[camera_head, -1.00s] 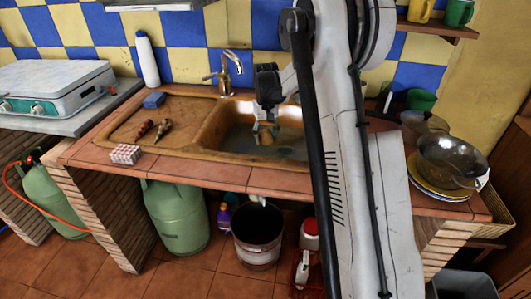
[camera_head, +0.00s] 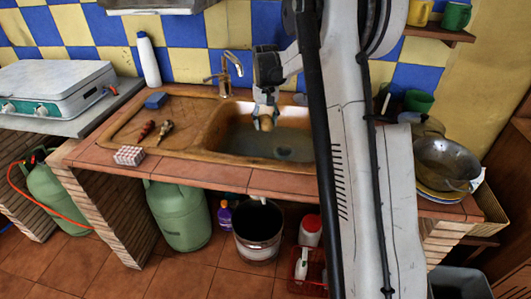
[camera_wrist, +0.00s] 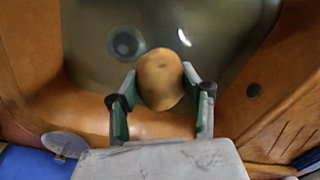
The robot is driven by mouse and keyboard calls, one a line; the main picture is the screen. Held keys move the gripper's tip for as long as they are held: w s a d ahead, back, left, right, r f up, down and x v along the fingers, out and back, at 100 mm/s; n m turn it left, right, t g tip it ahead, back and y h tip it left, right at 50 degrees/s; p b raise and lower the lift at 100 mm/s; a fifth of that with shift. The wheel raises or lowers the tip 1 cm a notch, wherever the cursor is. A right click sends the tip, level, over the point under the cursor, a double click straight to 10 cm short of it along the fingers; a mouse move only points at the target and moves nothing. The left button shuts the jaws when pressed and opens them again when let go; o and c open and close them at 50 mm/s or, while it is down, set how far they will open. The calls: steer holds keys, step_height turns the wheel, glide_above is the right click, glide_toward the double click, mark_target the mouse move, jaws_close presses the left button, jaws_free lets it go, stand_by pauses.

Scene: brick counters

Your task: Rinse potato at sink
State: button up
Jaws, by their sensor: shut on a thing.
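The potato (camera_wrist: 160,80) is a brown, rounded lump held between the two green-padded fingertips of my gripper (camera_wrist: 158,92) in the wrist view. In the head view the potato (camera_head: 266,124) shows small under my gripper (camera_head: 265,112), which points down. Both are over the basin of the brown sink (camera_head: 212,130). The basin holds dark, greyish water or a grey floor; I cannot tell which. A round drain (camera_wrist: 126,44) shows beside the potato in the wrist view. The faucet (camera_head: 228,68) stands behind the basin, left of my gripper. I cannot tell whether water runs from it.
On the sink's left drainboard lie two small dark-handled tools (camera_head: 158,131) and a blue sponge (camera_head: 155,100). A white bottle (camera_head: 148,60) stands behind. A pinkish-white block (camera_head: 129,155) sits at the front edge. Bowls and plates (camera_head: 445,165) are stacked at right.

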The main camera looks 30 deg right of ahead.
mark_target(266, 117)
steer(key=shift+r+p, duration=0.95)
steer(key=shift+r, duration=1.25)
steer(key=shift+r, duration=0.1)
stand_by(0.5)
steer(key=shift+r+p, duration=1)
steer(key=shift+r, duration=0.9)
